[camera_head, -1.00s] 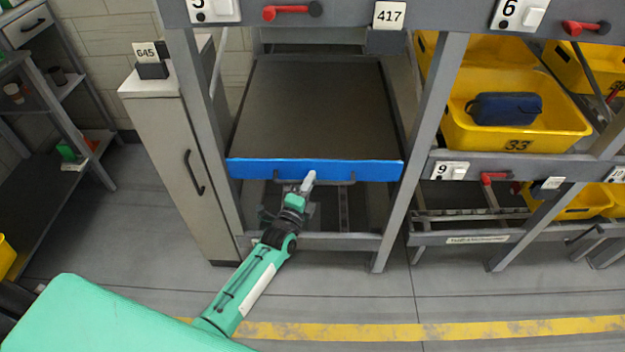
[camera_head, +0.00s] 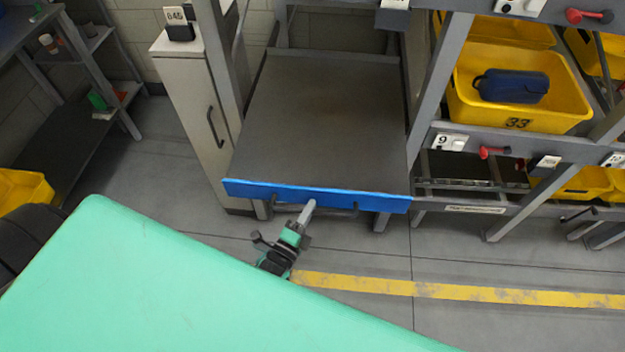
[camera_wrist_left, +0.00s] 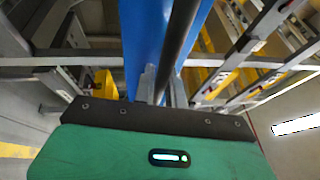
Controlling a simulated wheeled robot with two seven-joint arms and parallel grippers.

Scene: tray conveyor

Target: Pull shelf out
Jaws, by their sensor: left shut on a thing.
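The shelf (camera_head: 320,115) is a dark flat panel with a blue front edge (camera_head: 350,199) in the grey rack. It stands out from the rack frame toward me. A dark bar handle (camera_head: 335,211) runs under the blue edge. My left gripper (camera_head: 307,211) is at this handle, left of its middle, and is shut on it. In the left wrist view the fingers (camera_wrist_left: 163,88) close around the dark bar handle (camera_wrist_left: 178,45), in front of the blue edge (camera_wrist_left: 146,35). My right gripper is not in view.
A pale cabinet (camera_head: 188,110) stands left of the rack. Yellow crates, one (camera_head: 465,110) holding a dark blue bag (camera_head: 512,86), sit in the bays at right. A dark shelf unit (camera_head: 65,130) is at far left. The floor in front is clear, with a yellow stripe (camera_head: 480,292).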

